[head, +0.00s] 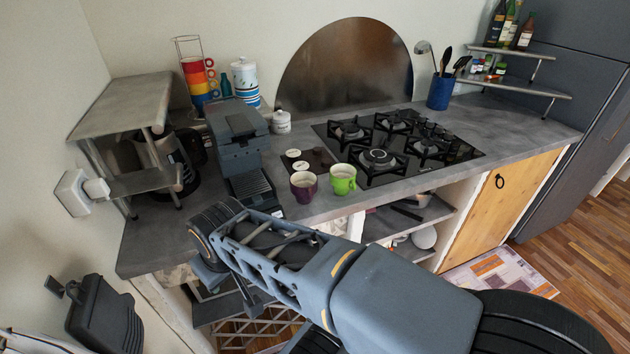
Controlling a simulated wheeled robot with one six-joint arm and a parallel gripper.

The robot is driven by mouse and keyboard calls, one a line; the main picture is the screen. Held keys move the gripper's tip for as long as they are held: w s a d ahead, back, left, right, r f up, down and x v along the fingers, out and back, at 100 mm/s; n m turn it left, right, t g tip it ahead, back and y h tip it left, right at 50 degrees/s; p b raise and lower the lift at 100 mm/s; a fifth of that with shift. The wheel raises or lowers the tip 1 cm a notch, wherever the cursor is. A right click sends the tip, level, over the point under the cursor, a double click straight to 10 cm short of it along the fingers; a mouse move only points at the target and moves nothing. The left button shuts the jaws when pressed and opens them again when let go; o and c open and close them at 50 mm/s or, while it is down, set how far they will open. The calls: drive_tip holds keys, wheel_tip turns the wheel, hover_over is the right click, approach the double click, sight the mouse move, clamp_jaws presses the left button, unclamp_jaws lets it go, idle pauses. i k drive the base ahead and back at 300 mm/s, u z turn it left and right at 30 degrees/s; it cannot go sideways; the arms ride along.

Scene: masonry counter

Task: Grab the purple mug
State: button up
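The purple mug (303,187) stands upright near the front edge of the grey counter (325,207), left of the hob. A green mug (343,180) stands close beside it on the right. My arm reaches from the lower right towards the left, in front of the counter, and its far joint is left of and nearer than the purple mug. My gripper is not clearly visible; a dark part (249,297) below the arm may belong to it. I cannot tell its opening. Nothing of mine appears to touch the purple mug.
A dark coffee machine (238,139) stands left of the mugs. Behind them are a small dark tray (318,158) and a white lidded jar (281,123). The black gas hob (428,148) is to the right. A small shelf (120,103) fills the counter's left end.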

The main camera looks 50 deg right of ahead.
sight(303, 184)
drive_tip(key=z, duration=1.55)
